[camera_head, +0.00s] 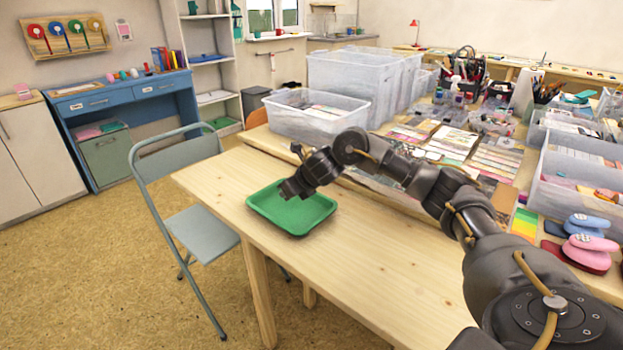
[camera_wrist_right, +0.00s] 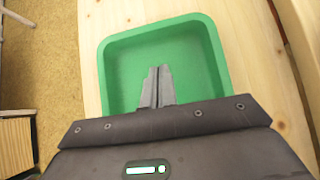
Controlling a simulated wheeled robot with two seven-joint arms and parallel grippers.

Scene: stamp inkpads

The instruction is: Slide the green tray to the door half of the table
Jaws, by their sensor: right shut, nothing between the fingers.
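The green tray (camera_head: 315,214) lies flat and empty on the light wooden table (camera_head: 390,270), near the table's left end. It also shows in the right wrist view (camera_wrist_right: 120,62). My right gripper (camera_head: 288,190) is over the tray's far left part in the head view. In the right wrist view its two fingers (camera_wrist_right: 157,85) are together with nothing between them, pointing into the tray. I cannot tell whether the fingertips touch the tray. My left gripper is not in view.
A grey folding chair (camera_head: 200,232) stands left of the table. Clear plastic boxes (camera_head: 310,118), paper sheets and a pink punch (camera_head: 590,250) crowd the back and right. The table's front part is bare.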

